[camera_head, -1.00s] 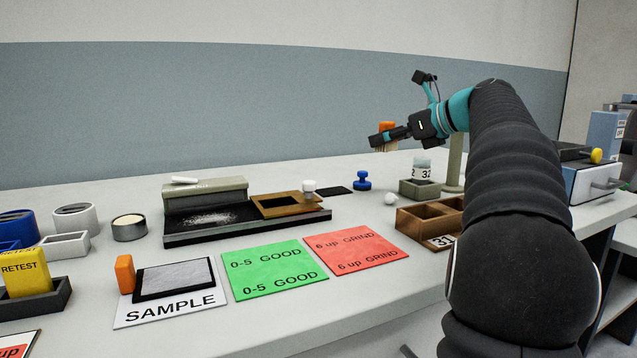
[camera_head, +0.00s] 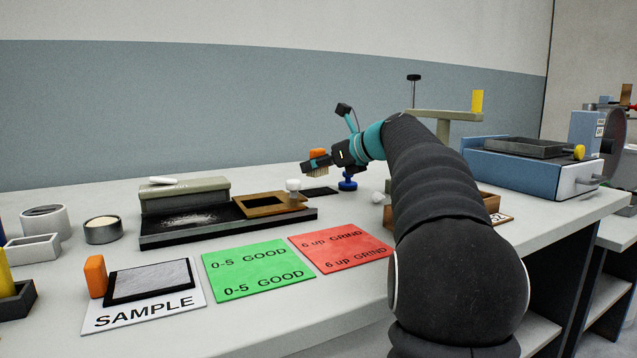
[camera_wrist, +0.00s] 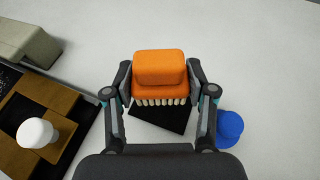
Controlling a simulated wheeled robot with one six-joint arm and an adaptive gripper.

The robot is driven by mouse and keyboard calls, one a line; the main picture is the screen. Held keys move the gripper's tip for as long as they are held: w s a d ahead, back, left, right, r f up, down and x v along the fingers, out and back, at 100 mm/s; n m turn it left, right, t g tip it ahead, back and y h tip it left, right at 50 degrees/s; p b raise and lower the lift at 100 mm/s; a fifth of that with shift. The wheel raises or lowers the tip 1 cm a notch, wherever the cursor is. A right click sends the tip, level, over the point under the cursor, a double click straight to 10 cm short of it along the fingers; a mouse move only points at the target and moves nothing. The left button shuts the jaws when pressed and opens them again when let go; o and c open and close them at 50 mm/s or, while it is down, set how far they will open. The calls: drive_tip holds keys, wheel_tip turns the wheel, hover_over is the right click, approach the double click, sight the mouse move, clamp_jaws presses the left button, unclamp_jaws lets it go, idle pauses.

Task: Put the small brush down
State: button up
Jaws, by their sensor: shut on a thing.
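The small brush (camera_wrist: 160,72) has an orange back and pale bristles. My gripper (camera_wrist: 159,90) is shut on it, one finger on each side, in the wrist view. In the head view the brush (camera_head: 317,154) shows at the end of my gripper (camera_head: 316,163), held above the table with its bristles down. A flat black pad (camera_head: 320,191) lies on the table below. In the wrist view this pad (camera_wrist: 160,120) shows just past the bristles, partly hidden by the brush and gripper.
A blue knobbed piece (camera_head: 347,182) stands right beside the pad. A wooden frame with a white knob (camera_head: 293,186) lies on the dark board (camera_head: 230,232) to the left. Green (camera_head: 257,270) and red (camera_head: 341,247) cards lie in front. The table behind the pad is clear.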

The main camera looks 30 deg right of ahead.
sight(319, 191)
drive_tip(key=shift+f+b, duration=0.6)
drive_tip(key=shift+f, duration=1.25)
drive_tip(key=shift+f, duration=0.15)
drive_tip(key=o, duration=1.3)
drive_tip(key=shift+s+r, duration=0.1)
drive_tip(key=shift+r, duration=0.1)
drive_tip(key=p+v, duration=0.1)
drive_tip(key=v, duration=1.1)
